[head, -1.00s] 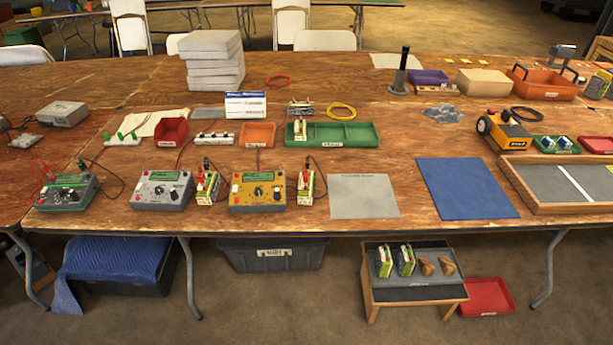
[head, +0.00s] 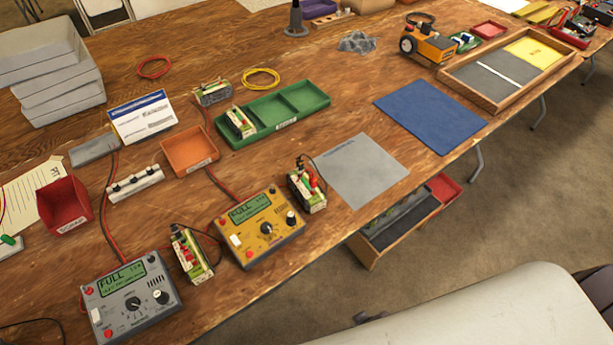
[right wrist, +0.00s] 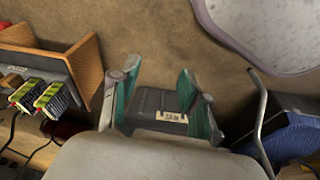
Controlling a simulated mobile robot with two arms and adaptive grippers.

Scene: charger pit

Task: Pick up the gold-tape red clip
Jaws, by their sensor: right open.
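A red clip (head: 313,178) sits on the battery (head: 307,192) just right of the gold charger (head: 260,228) in the head view. Another red clip (head: 187,253) is on the battery (head: 192,254) between the grey charger (head: 130,298) and the gold one. Tape on either clip is too small to make out. My right gripper (right wrist: 158,72) is open and empty in the right wrist view, low beside the table, with a dark labelled crate (right wrist: 160,103) behind its fingers. It does not show in the head view. My left gripper is out of view.
A grey mat (head: 362,170) and a blue mat (head: 432,115) lie bare to the right. A green tray (head: 300,108) and orange bin (head: 190,152) stand behind the chargers. A low stand (right wrist: 85,70) with batteries is under the table, left in the right wrist view.

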